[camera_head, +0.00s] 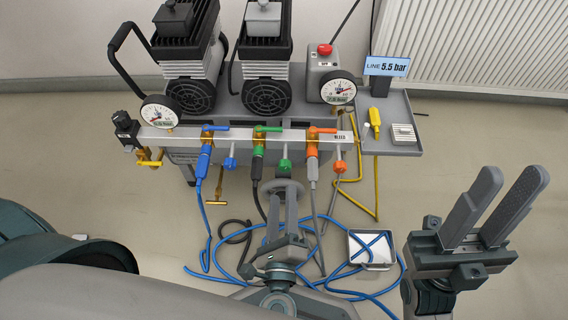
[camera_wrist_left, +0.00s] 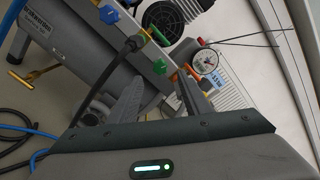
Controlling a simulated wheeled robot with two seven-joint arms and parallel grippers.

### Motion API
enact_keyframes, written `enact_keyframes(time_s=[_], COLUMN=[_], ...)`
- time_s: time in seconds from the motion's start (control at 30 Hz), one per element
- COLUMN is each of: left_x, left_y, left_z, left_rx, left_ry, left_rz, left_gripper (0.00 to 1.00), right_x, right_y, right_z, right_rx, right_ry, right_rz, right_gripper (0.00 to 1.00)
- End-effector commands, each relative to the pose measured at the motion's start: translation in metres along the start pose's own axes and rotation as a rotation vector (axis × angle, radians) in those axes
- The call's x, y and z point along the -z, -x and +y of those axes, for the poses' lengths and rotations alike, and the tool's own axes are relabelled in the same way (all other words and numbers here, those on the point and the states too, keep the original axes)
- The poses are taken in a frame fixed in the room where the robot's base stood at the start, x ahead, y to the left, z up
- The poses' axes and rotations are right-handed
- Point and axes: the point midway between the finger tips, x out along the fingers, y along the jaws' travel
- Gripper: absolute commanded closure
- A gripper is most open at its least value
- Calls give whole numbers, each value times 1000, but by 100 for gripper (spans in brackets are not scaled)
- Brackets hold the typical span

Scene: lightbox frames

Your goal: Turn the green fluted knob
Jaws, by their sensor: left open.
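The green fluted knob (camera_head: 285,164) hangs on a stem below the manifold bar (camera_head: 230,143), between a blue knob (camera_head: 230,163) and an orange knob (camera_head: 340,167). My left gripper (camera_head: 285,188) is open just below and in front of the green knob in the head view. In the left wrist view the green knob (camera_wrist_left: 160,66) shows beyond the space between the fingertips (camera_wrist_left: 158,86), apart from both fingers as far as I can see. My right gripper (camera_head: 510,184) is open and empty at the right, fingers pointing up, far from the manifold.
A green lever valve (camera_head: 268,128) with a dark hose sits left of the knob. Gauges and compressors (camera_head: 268,95) stand behind the bar. Floor is clear at far right.

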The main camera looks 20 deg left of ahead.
Motion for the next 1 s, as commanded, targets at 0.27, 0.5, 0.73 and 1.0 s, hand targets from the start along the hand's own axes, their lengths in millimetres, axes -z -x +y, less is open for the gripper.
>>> enact_keyframes(time_s=[0.27, 0.5, 0.73, 1.0], left_x=[-1, 0, 0, 0], left_y=[-52, -88, -104, -106], left_z=[-1, 0, 0, 0], left_rx=[2, 2, 0, 0], left_ry=[1, -1, 0, 0], left_rz=[-2, -1, 1, 1], left_gripper=[56, 56, 56, 56], right_x=[-1, -2, -2, -2], right_y=[2, 3, 2, 1], right_z=[-1, -2, -1, -1], right_rx=[-3, -5, -3, -1], right_ry=[-2, -5, -5, -4], right_rz=[-15, -23, -18, -12], right_gripper=[70, 70, 70, 70])
